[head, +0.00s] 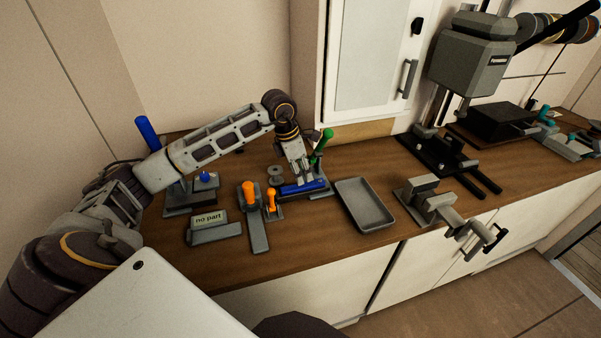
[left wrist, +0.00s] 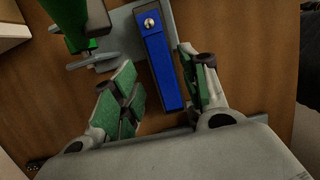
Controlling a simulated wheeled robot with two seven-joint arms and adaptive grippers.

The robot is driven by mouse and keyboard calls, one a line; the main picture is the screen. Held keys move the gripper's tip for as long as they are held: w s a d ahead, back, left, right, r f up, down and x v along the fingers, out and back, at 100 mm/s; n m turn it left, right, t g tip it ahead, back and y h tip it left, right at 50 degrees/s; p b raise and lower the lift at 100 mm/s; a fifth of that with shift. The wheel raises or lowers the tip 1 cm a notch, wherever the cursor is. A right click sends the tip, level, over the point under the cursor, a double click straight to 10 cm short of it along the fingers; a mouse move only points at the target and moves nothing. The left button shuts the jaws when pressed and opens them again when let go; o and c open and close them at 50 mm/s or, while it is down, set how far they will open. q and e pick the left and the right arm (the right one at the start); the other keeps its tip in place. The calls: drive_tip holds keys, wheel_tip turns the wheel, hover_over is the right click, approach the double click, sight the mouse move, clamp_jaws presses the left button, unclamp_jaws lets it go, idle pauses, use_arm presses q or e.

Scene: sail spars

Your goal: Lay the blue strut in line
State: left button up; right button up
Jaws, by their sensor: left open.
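The blue strut (head: 303,187) lies on a grey fixture plate (head: 326,191) on the wooden bench. In the left wrist view the strut (left wrist: 165,80) runs nearly lengthwise through the picture, with a round silver pin or screw head (left wrist: 149,22) at its far end. My left gripper (head: 304,180) is low over the strut. Its green-padded fingers are open, one on each side of the strut, with gaps visible in the wrist view. A green-handled clamp (head: 321,145) stands at the fixture's far side; it also shows in the wrist view (left wrist: 75,30). My right gripper is not in view.
An orange-handled clamp (head: 249,192) and a "no part" sign (head: 208,219) are left of the strut. An empty grey tray (head: 364,204) is close on its right. A vise (head: 430,202) and a drill press (head: 470,60) stand farther right.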

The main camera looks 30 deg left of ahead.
use_arm(q)
drive_tip(key=shift+r+p, duration=0.5)
drive_tip(key=shift+r, duration=0.65)
